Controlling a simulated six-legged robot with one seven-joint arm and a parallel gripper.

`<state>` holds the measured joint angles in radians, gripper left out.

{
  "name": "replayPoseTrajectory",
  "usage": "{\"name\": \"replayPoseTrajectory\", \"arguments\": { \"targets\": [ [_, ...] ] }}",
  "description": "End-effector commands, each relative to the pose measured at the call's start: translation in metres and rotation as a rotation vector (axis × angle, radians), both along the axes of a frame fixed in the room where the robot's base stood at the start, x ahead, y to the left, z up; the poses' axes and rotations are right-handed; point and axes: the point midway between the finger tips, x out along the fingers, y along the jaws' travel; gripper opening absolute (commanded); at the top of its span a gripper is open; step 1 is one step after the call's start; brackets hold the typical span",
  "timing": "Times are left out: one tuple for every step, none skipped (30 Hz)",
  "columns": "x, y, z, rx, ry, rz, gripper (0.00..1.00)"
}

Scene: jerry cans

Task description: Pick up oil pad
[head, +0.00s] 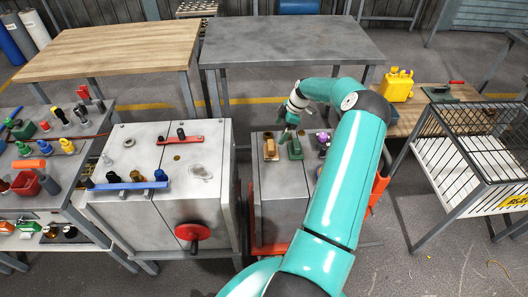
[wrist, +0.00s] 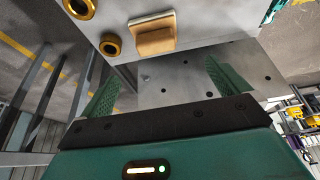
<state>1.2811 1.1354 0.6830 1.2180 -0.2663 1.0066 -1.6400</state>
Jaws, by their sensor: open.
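A tan block with a pale, pad-like top (wrist: 152,35) lies on a grey metal cabinet top in the wrist view; it looks like the oil pad, though no label shows. In the head view the tan block (head: 270,148) sits on the small cabinet (head: 282,190), just left of a green block (head: 294,148). My gripper (wrist: 160,72) is open and empty, its green fingers spread wide. The tan block is beyond the fingertips and not between them. In the head view my gripper (head: 287,135) is above the back of the cabinet top, close to both blocks, partly hidden by my wrist.
Two brass rings (wrist: 110,45) are left of the tan block in the wrist view. A purple-topped item (head: 323,140) stands right of the green block. A larger cabinet with a red wheel (head: 193,232) stands left. A wire cage (head: 490,130) and yellow jerry can (head: 397,86) are right.

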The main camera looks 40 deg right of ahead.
Motion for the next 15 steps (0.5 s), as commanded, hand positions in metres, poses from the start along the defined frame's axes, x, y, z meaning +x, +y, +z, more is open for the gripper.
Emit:
{"name": "replayPoseTrajectory", "arguments": {
  "targets": [
    [0.000, 0.001, -0.008, 0.002, 0.002, -0.002, 1.00],
    [0.001, 0.002, -0.012, 0.002, 0.003, -0.003, 1.00],
    [0.002, 0.004, -0.019, 0.003, 0.004, -0.003, 1.00],
    [0.003, 0.006, -0.025, 0.003, 0.004, -0.003, 1.00],
    [0.005, 0.007, -0.030, 0.003, 0.003, -0.005, 1.00],
    [0.006, 0.009, -0.038, 0.003, 0.004, -0.007, 1.00],
    [0.008, 0.010, -0.043, 0.003, 0.004, -0.007, 1.00],
    [0.009, 0.012, -0.048, 0.003, 0.004, -0.007, 1.00],
    [0.011, 0.014, -0.055, 0.002, 0.003, -0.006, 1.00],
    [0.013, 0.015, -0.060, 0.002, 0.003, -0.006, 1.00],
    [0.014, 0.017, -0.063, 0.001, 0.003, -0.005, 1.00],
    [0.016, 0.019, -0.067, 0.001, 0.003, -0.005, 1.00],
    [0.017, 0.020, -0.070, 0.001, 0.002, -0.006, 1.00],
    [0.017, 0.021, -0.072, 0.001, 0.002, -0.006, 1.00],
    [0.018, 0.021, -0.074, 0.001, 0.003, -0.006, 1.00]
  ]
}}
